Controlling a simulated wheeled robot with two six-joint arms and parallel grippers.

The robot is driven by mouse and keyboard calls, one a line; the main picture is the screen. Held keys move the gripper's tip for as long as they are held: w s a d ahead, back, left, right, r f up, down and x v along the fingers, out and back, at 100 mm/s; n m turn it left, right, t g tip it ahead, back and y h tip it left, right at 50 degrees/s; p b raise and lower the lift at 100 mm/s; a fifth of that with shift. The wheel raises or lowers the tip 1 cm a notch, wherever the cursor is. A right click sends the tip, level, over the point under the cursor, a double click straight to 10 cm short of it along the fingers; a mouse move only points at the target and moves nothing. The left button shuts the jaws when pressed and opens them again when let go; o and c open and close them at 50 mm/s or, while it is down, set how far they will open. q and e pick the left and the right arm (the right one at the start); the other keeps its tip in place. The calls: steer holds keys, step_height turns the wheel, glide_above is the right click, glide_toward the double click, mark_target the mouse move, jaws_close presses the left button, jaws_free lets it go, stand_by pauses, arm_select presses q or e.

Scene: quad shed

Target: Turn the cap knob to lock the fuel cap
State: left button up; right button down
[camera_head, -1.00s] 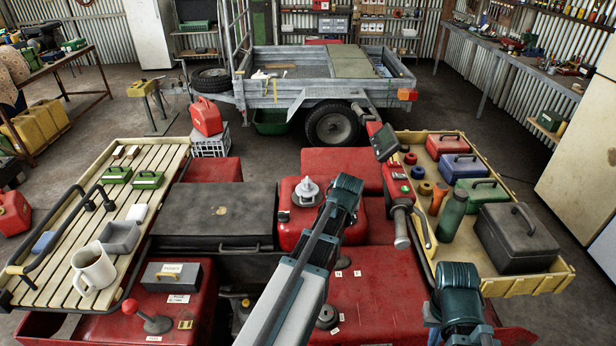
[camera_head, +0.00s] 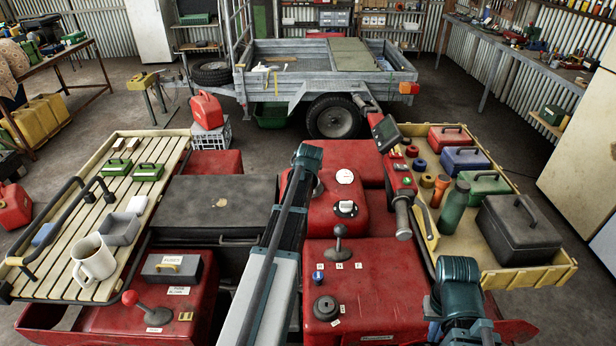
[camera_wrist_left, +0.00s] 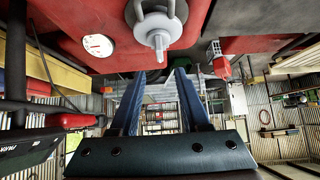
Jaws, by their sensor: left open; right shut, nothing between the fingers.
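The fuel cap (camera_wrist_left: 157,25) shows in the left wrist view as a pale grey round cap with a stem-like knob, on the red tank. In the head view my left arm hides it. My left gripper (camera_wrist_left: 160,72) is open, its two blue-grey fingers apart. The knob's end lies near the fingertips and appears apart from them; the exact gap cannot be told. My right gripper (camera_head: 436,318) is low at the right in the head view, shut and empty, its fingers hard to make out.
A white round gauge (camera_head: 344,176) and a pale dial with a knob (camera_head: 347,208) sit on the red tank. A black-knobbed lever (camera_head: 340,240) stands nearby. The handlebar grip (camera_head: 402,218) is to the right. A cream rack (camera_head: 530,282) holds boxes and a green bottle.

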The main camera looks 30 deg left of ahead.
arm_select(q)
steer(key=b+x, duration=0.6)
steer(key=x, duration=0.4)
steer(key=shift+d, duration=0.1)
jaws_close()
